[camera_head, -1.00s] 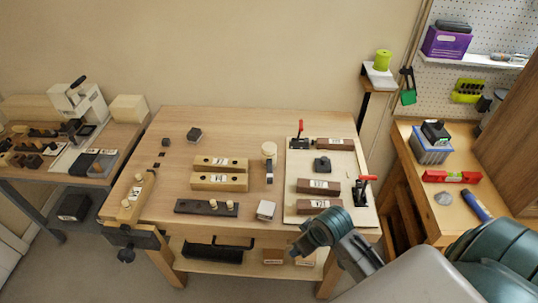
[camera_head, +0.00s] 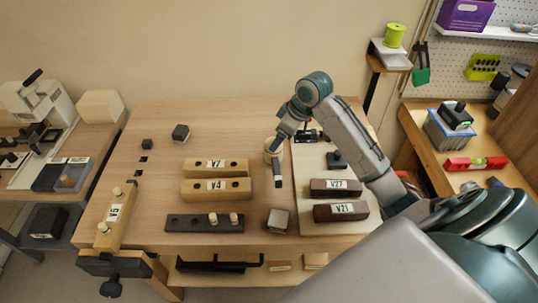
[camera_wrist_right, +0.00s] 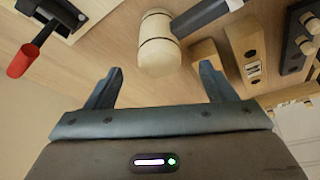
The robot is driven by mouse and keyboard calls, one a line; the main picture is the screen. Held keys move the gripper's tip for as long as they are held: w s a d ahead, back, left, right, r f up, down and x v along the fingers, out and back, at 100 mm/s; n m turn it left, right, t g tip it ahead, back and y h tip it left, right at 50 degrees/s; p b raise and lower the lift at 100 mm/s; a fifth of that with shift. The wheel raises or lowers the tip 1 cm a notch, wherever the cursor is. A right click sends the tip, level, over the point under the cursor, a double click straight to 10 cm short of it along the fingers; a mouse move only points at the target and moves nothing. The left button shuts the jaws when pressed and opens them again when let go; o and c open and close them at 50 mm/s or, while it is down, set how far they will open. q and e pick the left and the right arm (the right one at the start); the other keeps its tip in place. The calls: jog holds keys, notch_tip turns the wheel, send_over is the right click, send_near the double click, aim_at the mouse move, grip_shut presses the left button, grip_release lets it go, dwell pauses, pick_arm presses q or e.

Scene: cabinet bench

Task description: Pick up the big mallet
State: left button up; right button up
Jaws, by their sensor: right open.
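The mallet (camera_head: 267,152) has a cream barrel-shaped head and a dark handle. It lies on the bench, partly hidden behind my right gripper in the head view. In the right wrist view the mallet head (camera_wrist_right: 158,45) is just beyond and between my open fingertips, with the handle running to the upper right. My right gripper (camera_wrist_right: 161,72) is open and empty; in the head view the right gripper (camera_head: 279,150) is over the mallet head. No contact can be made out. My left gripper is not in view.
Wooden blocks V7 (camera_head: 216,167) and V4 (camera_head: 216,189) lie left of the mallet, above a dark pegged bar (camera_head: 204,222). A pale board (camera_head: 306,226) on the right carries brown blocks. A red-handled clamp (camera_wrist_right: 22,58) stands near the gripper. The bench's back left is mostly clear.

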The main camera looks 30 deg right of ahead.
aim_at(275, 165)
jog(key=x, duration=0.3)
jog(key=shift+s+a+f+p, duration=0.15)
jog(key=shift+s+p, duration=0.05)
jog(key=shift+p, duration=0.1)
jog(key=x, duration=0.1)
jog(key=p+x, duration=0.1)
jog(key=x, duration=0.1)
jog(key=p+x, duration=0.1)
jog(key=x, duration=0.1)
jog(key=shift+w, duration=0.25)
jog(key=shift+w+f, duration=0.1)
jog(key=shift+f, duration=0.2)
jog(key=shift+w+f, duration=0.1)
jog(key=shift+f, duration=0.05)
jog(key=c, duration=1.1)
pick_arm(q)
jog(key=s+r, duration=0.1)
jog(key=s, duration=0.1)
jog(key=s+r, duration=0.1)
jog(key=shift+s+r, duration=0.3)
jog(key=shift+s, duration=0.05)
pick_arm(e)
jog(key=shift+c, duration=0.2)
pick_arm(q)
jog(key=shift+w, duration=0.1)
